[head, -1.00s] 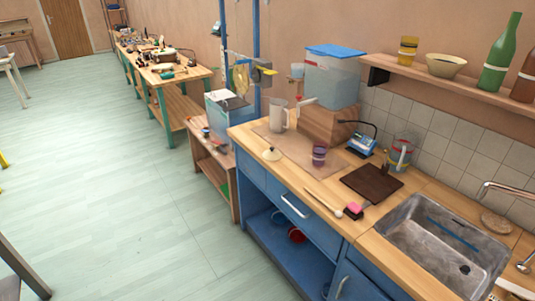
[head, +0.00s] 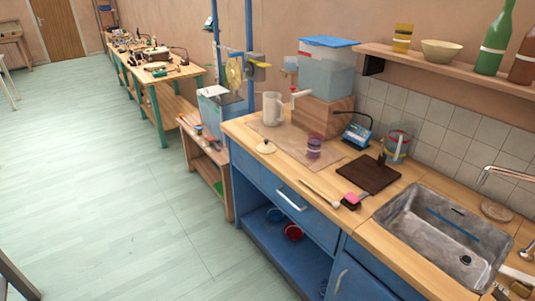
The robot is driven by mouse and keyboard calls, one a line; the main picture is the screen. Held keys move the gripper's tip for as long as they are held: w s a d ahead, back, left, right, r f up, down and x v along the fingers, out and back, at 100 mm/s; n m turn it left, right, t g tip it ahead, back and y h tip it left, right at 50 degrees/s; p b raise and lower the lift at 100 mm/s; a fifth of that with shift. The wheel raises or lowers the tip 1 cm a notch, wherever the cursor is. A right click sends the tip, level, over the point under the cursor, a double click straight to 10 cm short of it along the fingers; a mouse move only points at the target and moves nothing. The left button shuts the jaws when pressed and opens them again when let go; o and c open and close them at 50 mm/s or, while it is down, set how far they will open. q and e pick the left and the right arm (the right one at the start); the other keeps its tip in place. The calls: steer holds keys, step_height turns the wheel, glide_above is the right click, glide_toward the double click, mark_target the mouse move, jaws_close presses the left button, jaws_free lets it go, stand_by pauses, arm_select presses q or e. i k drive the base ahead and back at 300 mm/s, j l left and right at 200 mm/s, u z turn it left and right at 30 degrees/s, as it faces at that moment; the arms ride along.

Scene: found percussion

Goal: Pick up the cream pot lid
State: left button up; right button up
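The cream pot lid (head: 265,147) lies on the wooden counter (head: 245,128), near its front edge at the left end. It is a small pale disc with a knob on top. It lies beside the front edge of a tan mat (head: 290,140), and nothing covers it. Neither of my grippers shows in the head view.
A white pitcher (head: 271,110) stands behind the lid, and a purple cup (head: 314,148) to its right. A mallet (head: 318,192), a dark board (head: 369,175) and a metal sink (head: 410,218) lie further right. Open floor (head: 130,220) lies left of the counter.

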mark_target(265, 148)
steer(key=i+j+z, duration=0.15)
steer(key=z, duration=0.2)
steer(key=i+j+z, duration=0.15)
steer(key=z, duration=0.25)
steer(key=i+j+z, duration=0.1)
steer(key=j, duration=0.25)
steer(key=i+j, duration=0.2)
steer(key=j, duration=0.2)
steer(key=i+j+z, duration=0.15)
steer(key=j, duration=0.25)
steer(key=i+j+z, duration=0.1)
steer(key=j, duration=0.25)
steer(key=i+j+z, duration=0.1)
steer(key=j, duration=0.3)
steer(key=i+j, duration=0.1)
steer(key=j, duration=0.35)
steer(key=i+z, duration=0.05)
